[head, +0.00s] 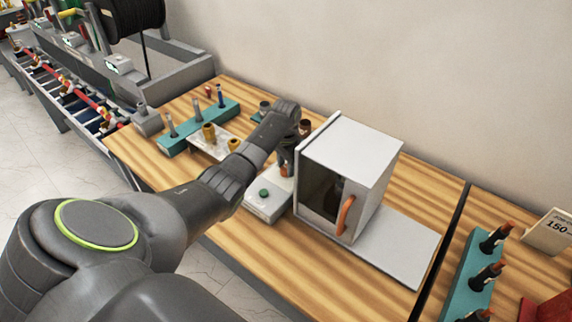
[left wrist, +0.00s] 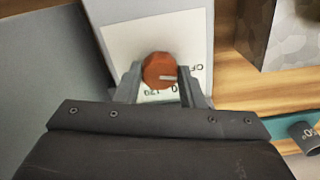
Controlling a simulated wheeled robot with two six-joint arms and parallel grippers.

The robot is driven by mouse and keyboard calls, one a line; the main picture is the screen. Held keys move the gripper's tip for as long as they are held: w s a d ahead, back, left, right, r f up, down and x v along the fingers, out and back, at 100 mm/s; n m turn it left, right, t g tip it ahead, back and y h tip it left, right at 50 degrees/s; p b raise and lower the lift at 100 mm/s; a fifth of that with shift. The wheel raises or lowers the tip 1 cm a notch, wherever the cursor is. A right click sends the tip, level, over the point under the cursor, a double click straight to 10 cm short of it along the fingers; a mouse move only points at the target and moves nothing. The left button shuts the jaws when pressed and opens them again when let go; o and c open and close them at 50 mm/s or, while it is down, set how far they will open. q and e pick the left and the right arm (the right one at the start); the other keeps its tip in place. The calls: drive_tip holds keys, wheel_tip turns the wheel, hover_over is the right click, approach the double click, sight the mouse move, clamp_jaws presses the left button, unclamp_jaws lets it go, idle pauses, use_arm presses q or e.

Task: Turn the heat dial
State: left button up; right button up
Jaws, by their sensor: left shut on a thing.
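The heat dial is a round orange-red knob (left wrist: 160,70) with a pale pointer line. It sits on a white label plate (left wrist: 118,42) with partly hidden print, on a light grey control box. My left gripper (left wrist: 161,88) is shut on the dial, one finger on each side of it. In the head view my left gripper (head: 286,160) reaches down over the control box (head: 262,209), and a bit of the orange dial (head: 285,171) shows below it. My right gripper is not in view.
A green button (head: 264,193) is on the control box. A white oven (head: 358,151) with an orange handle (head: 346,214) stands close to the right. Teal racks (head: 204,127) lie behind to the left, and another rack (head: 462,270) is at the right. Bare wood lies in front.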

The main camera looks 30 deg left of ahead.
use_arm(q)
drive_tip(key=shift+r+m, duration=0.1)
drive_tip(key=shift+m, duration=0.3)
drive_tip(key=shift+c, duration=0.2)
drive_tip(key=shift+m+p, duration=0.5)
drive_tip(key=shift+m, duration=0.1)
drive_tip(key=m, duration=0.2)
drive_tip(key=shift+m+p, duration=0.3)
drive_tip(key=shift+p, duration=0.1)
drive_tip(key=m, duration=0.2)
drive_tip(key=shift+w+m+p, duration=0.1)
drive_tip(key=shift+m+p, duration=0.2)
drive_tip(key=shift+m, duration=0.1)
drive_tip(key=m, duration=0.3)
drive_tip(key=shift+m, duration=0.3)
drive_tip(key=m, duration=0.4)
drive_tip(key=shift+p, duration=0.3)
drive_tip(key=shift+w+m, duration=0.1)
drive_tip(key=shift+m, duration=2.4)
